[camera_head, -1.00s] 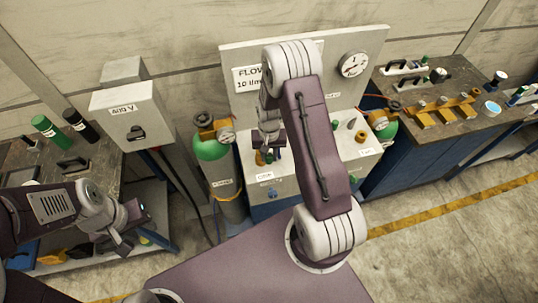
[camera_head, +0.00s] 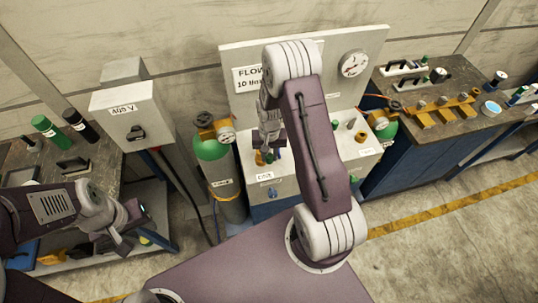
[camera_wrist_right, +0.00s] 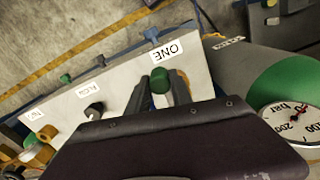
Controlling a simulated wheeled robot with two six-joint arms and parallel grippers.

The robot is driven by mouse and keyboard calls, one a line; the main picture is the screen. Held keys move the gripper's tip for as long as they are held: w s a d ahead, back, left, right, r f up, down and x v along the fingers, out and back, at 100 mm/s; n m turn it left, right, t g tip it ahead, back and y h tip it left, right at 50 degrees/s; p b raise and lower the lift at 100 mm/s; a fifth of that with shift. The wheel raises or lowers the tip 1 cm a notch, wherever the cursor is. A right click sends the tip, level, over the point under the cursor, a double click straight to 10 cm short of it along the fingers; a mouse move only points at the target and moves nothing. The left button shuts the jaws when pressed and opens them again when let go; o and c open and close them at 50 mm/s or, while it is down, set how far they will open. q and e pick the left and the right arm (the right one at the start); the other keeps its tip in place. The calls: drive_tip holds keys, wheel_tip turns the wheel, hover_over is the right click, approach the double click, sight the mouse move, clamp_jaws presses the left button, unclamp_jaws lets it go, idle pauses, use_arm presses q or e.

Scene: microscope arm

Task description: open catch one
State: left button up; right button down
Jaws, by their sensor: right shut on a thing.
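Catch one is a green-topped knob (camera_wrist_right: 160,82) behind the ONE label (camera_wrist_right: 166,52) on the white console in the right wrist view. My right gripper (camera_wrist_right: 162,92) has a finger on each side of this knob and is shut on it. In the head view my right gripper (camera_head: 268,138) points down at the console's left side, above the ONE label (camera_head: 264,176); it mostly hides the knob there. My left gripper (camera_head: 124,228) is open and empty, off to the left, away from the console.
A black FLOW knob (camera_wrist_right: 94,110) and the TWO label (camera_wrist_right: 34,114) lie further along the console (camera_wrist_right: 120,68). A green gas cylinder (camera_head: 212,150) with a gauge stands close on the left. A 400 V box (camera_head: 130,115) and benches stand to both sides.

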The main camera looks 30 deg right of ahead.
drive_tip(key=w+d+n+b, duration=0.2)
drive_tip(key=w+d+n, duration=0.1)
drive_tip(key=d+n, duration=0.8)
drive_tip(key=shift+d, duration=0.4)
drive_tip(key=shift+w, duration=0.1)
idle(0.4)
drive_tip(key=c, duration=1.1)
unclamp_jaws()
